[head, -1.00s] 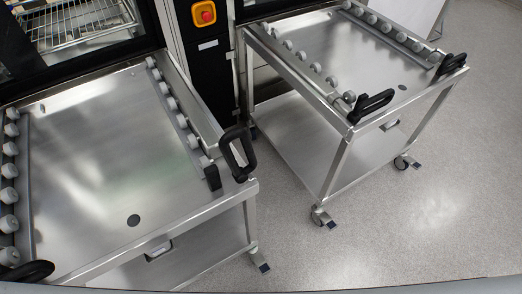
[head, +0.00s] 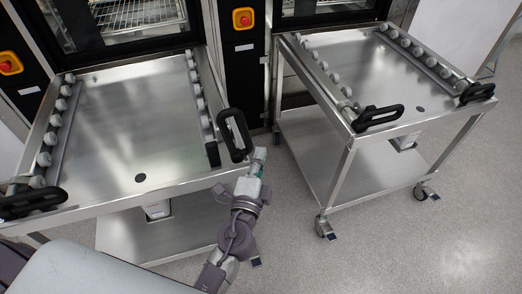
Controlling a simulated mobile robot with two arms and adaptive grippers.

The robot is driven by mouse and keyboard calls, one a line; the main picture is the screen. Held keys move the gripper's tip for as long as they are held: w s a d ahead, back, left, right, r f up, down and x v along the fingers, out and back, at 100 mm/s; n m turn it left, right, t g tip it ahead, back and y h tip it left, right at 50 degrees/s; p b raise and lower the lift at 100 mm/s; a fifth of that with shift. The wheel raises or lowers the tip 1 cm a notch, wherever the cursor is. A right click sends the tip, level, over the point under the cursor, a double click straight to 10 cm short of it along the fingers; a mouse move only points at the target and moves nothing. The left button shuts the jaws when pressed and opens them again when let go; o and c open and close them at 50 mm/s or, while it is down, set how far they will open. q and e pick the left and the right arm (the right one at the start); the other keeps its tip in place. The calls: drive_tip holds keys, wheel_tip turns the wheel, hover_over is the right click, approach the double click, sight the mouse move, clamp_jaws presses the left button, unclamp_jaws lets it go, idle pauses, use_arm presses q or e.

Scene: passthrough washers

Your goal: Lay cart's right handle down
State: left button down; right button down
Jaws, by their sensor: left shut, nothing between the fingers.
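The near cart (head: 110,130) at the left has a steel top with roller rows along both sides. Its right handle (head: 236,137), a black loop, stands raised at the front right corner. Its left handle (head: 30,203) lies flat at the front left corner. My left gripper (head: 258,160) is shut and empty, just right of and slightly below the right handle, near the cart's front right corner. Whether it touches the handle cannot be told. My right gripper is out of view.
A second cart (head: 370,80) stands to the right, with both its black handles (head: 377,117) lying low. Washers with glass doors (head: 120,20) and red buttons (head: 243,18) stand behind. Grey floor (head: 450,240) is open at the lower right.

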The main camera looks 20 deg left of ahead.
use_arm(q)
drive_tip(key=w+r+p, duration=0.1)
drive_tip(key=w+p, duration=0.1)
drive_tip(key=w, duration=0.7)
drive_tip(key=a, duration=0.1)
drive_tip(key=s+a, duration=0.1)
drive_tip(key=a, duration=0.1)
drive_tip(key=s+a+f, duration=0.1)
drive_tip(key=shift+a, duration=0.15)
drive_tip(key=shift+w, duration=0.1)
